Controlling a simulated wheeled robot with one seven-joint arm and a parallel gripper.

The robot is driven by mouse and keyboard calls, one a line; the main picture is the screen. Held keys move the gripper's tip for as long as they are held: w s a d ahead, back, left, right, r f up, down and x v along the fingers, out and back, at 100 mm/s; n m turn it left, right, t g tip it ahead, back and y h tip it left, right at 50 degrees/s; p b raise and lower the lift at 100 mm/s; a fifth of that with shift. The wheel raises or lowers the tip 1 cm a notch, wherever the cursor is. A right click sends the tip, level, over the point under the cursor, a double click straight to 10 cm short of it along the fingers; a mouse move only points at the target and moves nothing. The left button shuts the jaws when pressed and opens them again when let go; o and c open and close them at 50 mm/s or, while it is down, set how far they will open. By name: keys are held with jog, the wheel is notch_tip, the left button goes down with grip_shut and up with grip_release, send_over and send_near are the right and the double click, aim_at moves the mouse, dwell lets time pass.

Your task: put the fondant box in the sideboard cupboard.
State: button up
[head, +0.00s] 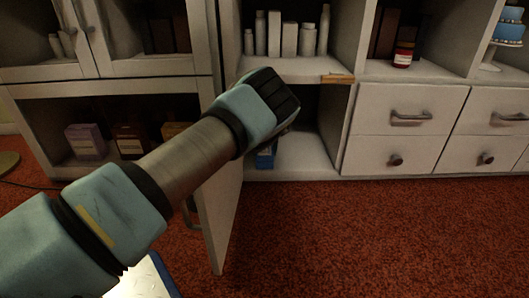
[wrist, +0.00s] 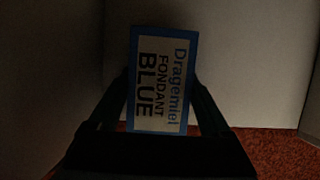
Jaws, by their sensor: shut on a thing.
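The fondant box (wrist: 160,80) is blue with a white label reading "Dragemiel FONDANT BLUE". My gripper (wrist: 158,95) is shut on it, with one finger on each side in the wrist view. In the head view, a small blue part of the box (head: 265,158) shows below my wrist, at the opening of the sideboard cupboard. The cupboard's pale floor (head: 300,155) spreads around it; I cannot tell if the box touches it. The cupboard door (head: 218,205) stands open towards me. My fingers are mostly hidden behind my wrist in the head view.
The shelf above holds several pale bottles and boxes (head: 290,40). Drawers (head: 408,110) are to the right. The left lower shelf holds a purple box (head: 86,141) and brown boxes (head: 130,140). The cupboard floor is clear right of my gripper. Red carpet (head: 370,235) lies in front.

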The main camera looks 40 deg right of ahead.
jog(key=o, duration=1.5)
jog(key=shift+f, duration=0.1)
jog(key=p+v, duration=0.6)
jog(key=v, duration=0.5)
jog(key=shift+w+d, duration=0.15)
jog(key=shift+s+r+p, duration=0.25)
jog(key=shift+r+p, duration=0.2)
jog(key=shift+r, duration=0.2)
jog(key=shift+a, duration=0.25)
